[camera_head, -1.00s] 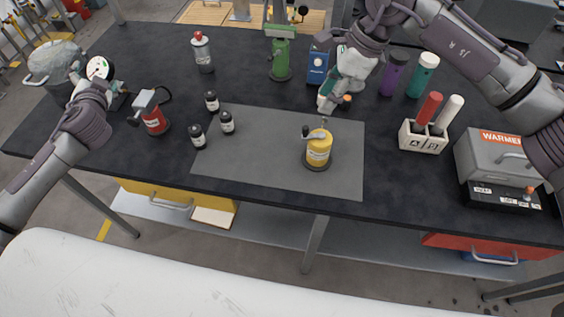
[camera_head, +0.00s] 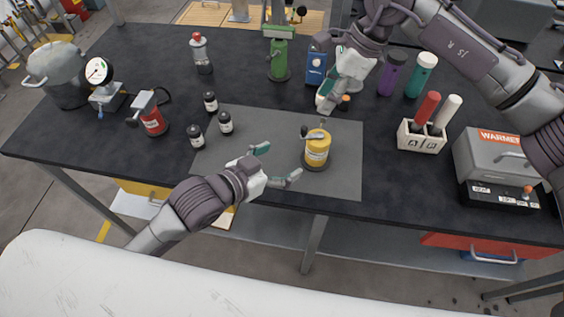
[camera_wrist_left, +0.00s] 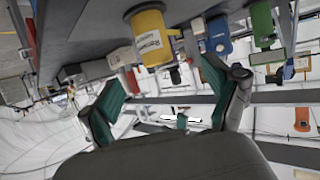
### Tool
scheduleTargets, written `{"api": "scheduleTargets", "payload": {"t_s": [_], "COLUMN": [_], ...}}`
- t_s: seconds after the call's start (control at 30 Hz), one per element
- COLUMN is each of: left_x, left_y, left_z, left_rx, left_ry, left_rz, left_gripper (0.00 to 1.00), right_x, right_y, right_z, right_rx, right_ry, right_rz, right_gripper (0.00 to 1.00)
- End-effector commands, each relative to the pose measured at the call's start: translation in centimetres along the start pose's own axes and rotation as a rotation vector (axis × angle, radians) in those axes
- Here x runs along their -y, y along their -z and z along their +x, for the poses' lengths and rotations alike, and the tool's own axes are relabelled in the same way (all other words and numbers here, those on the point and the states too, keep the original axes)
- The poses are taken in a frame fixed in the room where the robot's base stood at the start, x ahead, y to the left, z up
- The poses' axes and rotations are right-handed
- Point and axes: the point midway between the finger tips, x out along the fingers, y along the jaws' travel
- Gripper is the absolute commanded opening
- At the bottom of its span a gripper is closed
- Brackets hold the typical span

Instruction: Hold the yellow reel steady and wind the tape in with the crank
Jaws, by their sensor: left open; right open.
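The yellow reel (camera_head: 317,150) stands upright on the grey mat (camera_head: 240,165), with a dark base and a crank with a dark knob (camera_head: 305,132) at its top. My left gripper (camera_head: 279,165) is open and empty, left of the reel with its fingers pointing toward it, apart from it. In the left wrist view the reel (camera_wrist_left: 151,38) appears upside down, beyond the open fingers (camera_wrist_left: 160,95). My right gripper (camera_head: 325,98) is above and behind the reel, close to its top; its fingers are partly hidden and look empty. The tape cannot be made out clearly.
A green pump-like device (camera_head: 279,58) and blue box (camera_head: 316,66) stand behind. A marker holder (camera_head: 421,135) and grey warmer (camera_head: 498,155) are at right.

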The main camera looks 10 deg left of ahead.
Motion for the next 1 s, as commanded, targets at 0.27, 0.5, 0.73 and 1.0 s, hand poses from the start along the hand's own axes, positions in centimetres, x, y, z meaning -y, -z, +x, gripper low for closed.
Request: {"api": "scheduleTargets", "payload": {"t_s": [0.27,0.5,0.73,1.0], "left_x": [-1.1,-1.1,-1.2,-1.2], "left_y": [-0.3,-0.3,-0.3,-0.4], "left_z": [2.0,6.7,10.9,13.5], "left_rx": [0.005,0.005,0.006,0.007], "left_ry": [-0.017,-0.016,-0.016,-0.016], "left_rz": [-0.014,-0.014,-0.013,-0.012], "left_gripper": [0.88,0.88,0.88,0.88], "right_x": [0.0,0.0,0.0,0.0], "right_y": [0.0,0.0,0.0,0.0], "right_z": [0.0,0.0,0.0,0.0], "right_rx": [0.0,0.0,0.0,0.0], "right_ry": [0.0,0.0,0.0,0.0], "right_rz": [0.0,0.0,0.0,0.0], "right_gripper": [0.42,0.42,0.42,0.42]}}
